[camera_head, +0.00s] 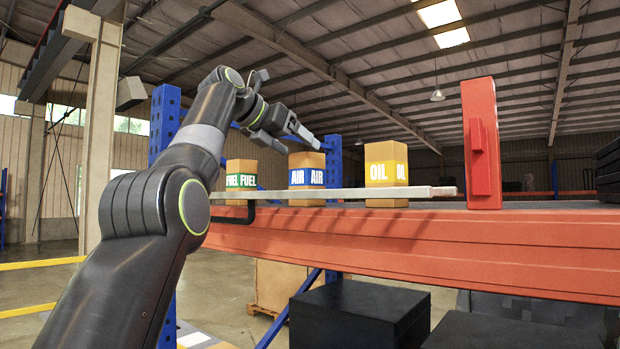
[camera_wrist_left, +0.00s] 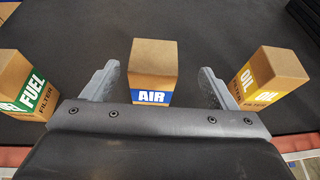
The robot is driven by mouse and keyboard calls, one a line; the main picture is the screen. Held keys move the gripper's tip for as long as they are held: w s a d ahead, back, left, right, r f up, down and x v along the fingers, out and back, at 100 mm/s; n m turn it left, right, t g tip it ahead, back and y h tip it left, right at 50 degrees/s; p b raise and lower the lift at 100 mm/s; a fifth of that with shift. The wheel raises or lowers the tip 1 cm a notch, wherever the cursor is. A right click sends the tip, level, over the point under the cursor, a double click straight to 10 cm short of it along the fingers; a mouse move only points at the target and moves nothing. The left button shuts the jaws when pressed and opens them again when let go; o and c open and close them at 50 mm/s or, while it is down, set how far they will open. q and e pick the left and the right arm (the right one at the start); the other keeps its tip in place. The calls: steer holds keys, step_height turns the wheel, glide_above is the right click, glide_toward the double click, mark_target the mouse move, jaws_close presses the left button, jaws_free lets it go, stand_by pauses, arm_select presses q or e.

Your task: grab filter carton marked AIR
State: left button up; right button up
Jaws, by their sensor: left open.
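The AIR carton (camera_head: 307,178) is a brown box with a blue label band and white letters. It stands upright on the shelf between the other two cartons. In the left wrist view the AIR carton (camera_wrist_left: 154,70) shows between the two fingers, with a gap on each side. My left gripper (camera_head: 300,138) is open and empty, above and in front of the AIR carton in the head view. In the wrist view its fingers (camera_wrist_left: 160,92) point toward the carton, apart from it. My right gripper is not in view.
The FUEL carton (camera_head: 242,175) with a green label stands to the left, and the OIL carton (camera_head: 386,172) with a yellow label to the right. A pale bar (camera_head: 430,191) runs along the shelf front. An orange upright post (camera_head: 481,143) stands at right on the orange beam (camera_head: 420,245).

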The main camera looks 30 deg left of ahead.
mark_target(307, 157)
arm_select(q)
steer(key=p+x, duration=0.1)
steer(key=x, duration=0.2)
steer(key=a+p+x, duration=0.1)
steer(key=x, duration=0.1)
steer(key=shift+w+d+f+p, duration=0.15)
steer(key=shift+w+p, duration=0.2)
steer(key=shift+w, duration=0.05)
steer(key=shift+w+f, duration=0.15)
steer(key=shift+w, duration=0.1)
steer(key=shift+s, duration=0.25)
steer(key=shift+c, duration=0.8)
steer(key=c, duration=1.4)
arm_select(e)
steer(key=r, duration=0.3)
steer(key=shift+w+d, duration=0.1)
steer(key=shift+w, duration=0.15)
arm_select(q)
steer(key=shift+o, duration=0.2)
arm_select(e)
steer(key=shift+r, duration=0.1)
